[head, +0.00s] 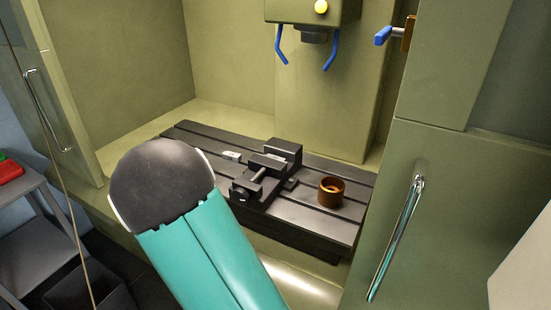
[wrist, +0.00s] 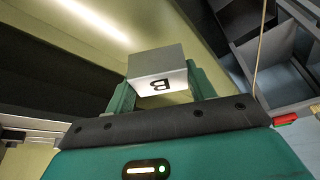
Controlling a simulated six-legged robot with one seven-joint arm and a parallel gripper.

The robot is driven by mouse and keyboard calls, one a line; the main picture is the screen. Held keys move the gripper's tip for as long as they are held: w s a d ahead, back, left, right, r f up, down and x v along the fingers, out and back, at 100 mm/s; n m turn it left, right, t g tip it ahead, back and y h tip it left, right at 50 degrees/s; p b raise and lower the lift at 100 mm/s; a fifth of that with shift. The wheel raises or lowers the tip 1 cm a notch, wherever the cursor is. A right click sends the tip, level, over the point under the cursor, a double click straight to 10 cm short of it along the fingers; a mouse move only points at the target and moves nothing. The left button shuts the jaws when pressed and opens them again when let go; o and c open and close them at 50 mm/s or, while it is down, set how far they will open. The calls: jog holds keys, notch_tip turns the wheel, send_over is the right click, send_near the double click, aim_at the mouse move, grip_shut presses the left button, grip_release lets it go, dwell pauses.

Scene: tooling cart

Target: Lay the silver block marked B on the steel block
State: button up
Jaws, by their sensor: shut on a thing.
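The silver block marked B (wrist: 157,62) shows in the wrist view, held between the two teal fingers of my gripper (wrist: 160,80). Its white face with the black B is turned to the wrist camera. My gripper is shut on it. In the head view my own arm covers the lower left, and neither the gripper nor the held block shows. A small light grey block (head: 232,156) lies on the dark slotted table, left of the vise. It may be the steel block, but it is too small to be sure.
The slotted table (head: 190,134) carries a dark vise (head: 262,175) and a brown ring-like cup (head: 331,191). A machine head with blue handles (head: 312,25) hangs above. A grey cart (head: 35,210) with a red item (head: 10,171) stands at the left.

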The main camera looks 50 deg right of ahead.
jog(key=s+d+r+m+g+h, duration=0.1)
jog(key=s+d+r+m, duration=0.25)
jog(key=d+r, duration=0.45)
jog(key=s+d+r+m+g+h, duration=0.1)
jog(key=s+d+r+m, duration=0.25)
jog(key=d+r, duration=0.5)
jog(key=s+d+r+m+g+h, duration=0.1)
jog(key=s+d+r+m, duration=0.2)
jog(key=d+r+m, duration=0.35)
jog(key=n, duration=0.2)
send_near(275, 149)
jog(key=f, duration=0.2)
jog(key=s+d+f, duration=0.1)
jog(key=shift+s+f, duration=0.1)
jog(key=shift+f, duration=0.1)
jog(key=shift+d+f, duration=0.1)
jog(key=shift+f, duration=0.8)
jog(key=shift+d+f, duration=0.15)
jog(key=shift+f, duration=0.75)
jog(key=o, duration=1.1)
jog(key=shift+f, duration=0.2)
jog(key=shift+r, duration=0.1)
